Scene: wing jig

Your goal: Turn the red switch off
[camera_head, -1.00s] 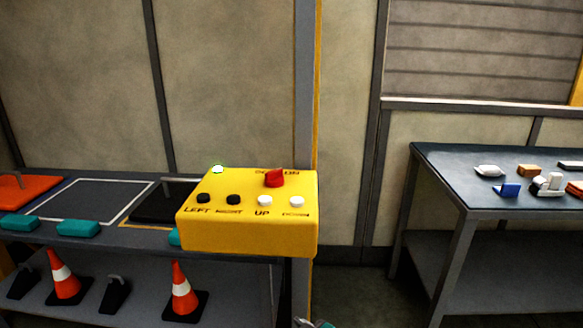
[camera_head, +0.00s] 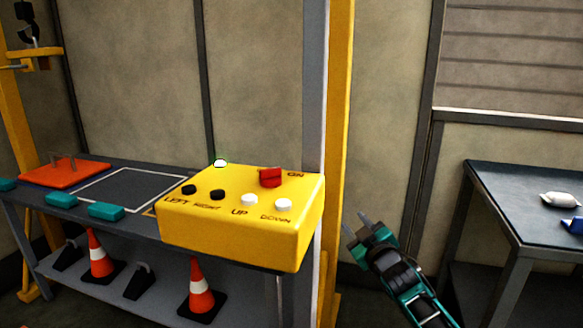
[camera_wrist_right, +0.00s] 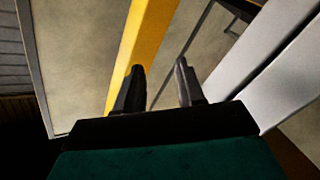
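The red switch (camera_head: 271,177) sits on the top face of the yellow control box (camera_head: 235,238), near its back right edge. An "ON" label shows to its right; the label on its left side is hidden behind it. My right gripper (camera_head: 357,221) is right of the box, apart from it, with its fingers spread and nothing between them. In the right wrist view, the open fingers (camera_wrist_right: 160,80) point toward a yellow post and grey beams; the switch is not in that view. My left gripper is not in view.
Black buttons (camera_head: 217,194) and white buttons (camera_head: 249,200) line the box's front. A yellow post (camera_head: 337,120) rises behind its right side. A dark table (camera_head: 500,200) stands at right. Cones (camera_head: 200,290) sit on the lower shelf.

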